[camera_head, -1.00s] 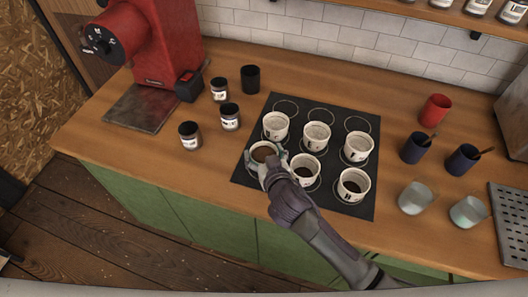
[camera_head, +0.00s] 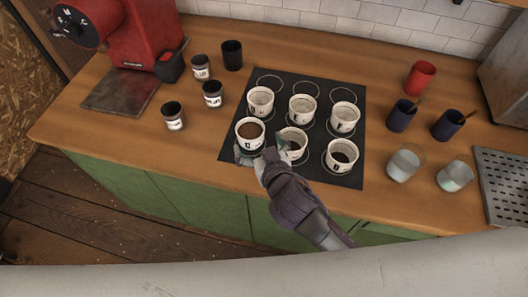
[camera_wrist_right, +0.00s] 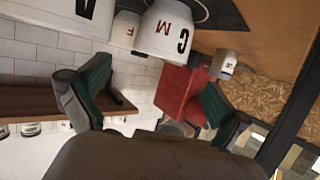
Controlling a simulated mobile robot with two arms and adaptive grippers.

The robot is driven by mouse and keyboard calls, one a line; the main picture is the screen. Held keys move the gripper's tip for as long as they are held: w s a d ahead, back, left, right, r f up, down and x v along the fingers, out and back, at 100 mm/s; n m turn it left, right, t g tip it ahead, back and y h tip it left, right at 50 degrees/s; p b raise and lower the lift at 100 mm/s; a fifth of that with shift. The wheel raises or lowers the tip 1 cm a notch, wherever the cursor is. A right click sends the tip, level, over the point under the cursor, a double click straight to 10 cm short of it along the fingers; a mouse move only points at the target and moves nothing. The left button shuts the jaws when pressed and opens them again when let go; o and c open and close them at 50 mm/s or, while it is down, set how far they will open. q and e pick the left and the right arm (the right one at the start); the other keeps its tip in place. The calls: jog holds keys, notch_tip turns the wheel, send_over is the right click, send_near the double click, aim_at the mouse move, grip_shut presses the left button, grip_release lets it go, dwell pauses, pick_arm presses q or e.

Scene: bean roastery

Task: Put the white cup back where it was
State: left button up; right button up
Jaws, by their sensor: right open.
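The white cup marked C (camera_head: 248,143), with dark coffee in it, stands upright at the front left of the black mat (camera_head: 330,178). My right gripper (camera_head: 263,153) is just in front of it, open, with its fingers apart and nothing held. In the right wrist view the cup (camera_wrist_right: 166,32) is ahead of the gripper (camera_wrist_right: 155,95), beyond the green finger pads, with a gap. The ring under the cup is mostly hidden, so I cannot tell how well it is centred. My left gripper is not in view.
Several other white cups stand on the mat, one (camera_head: 292,141) close beside my right gripper. Empty rings (camera_head: 306,87) lie along the mat's back. Dark jars (camera_head: 174,116) and a red grinder (camera_head: 135,40) are left; blue cups (camera_head: 401,115) and glasses (camera_head: 403,165) are right.

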jog(key=shift+v, duration=2.35)
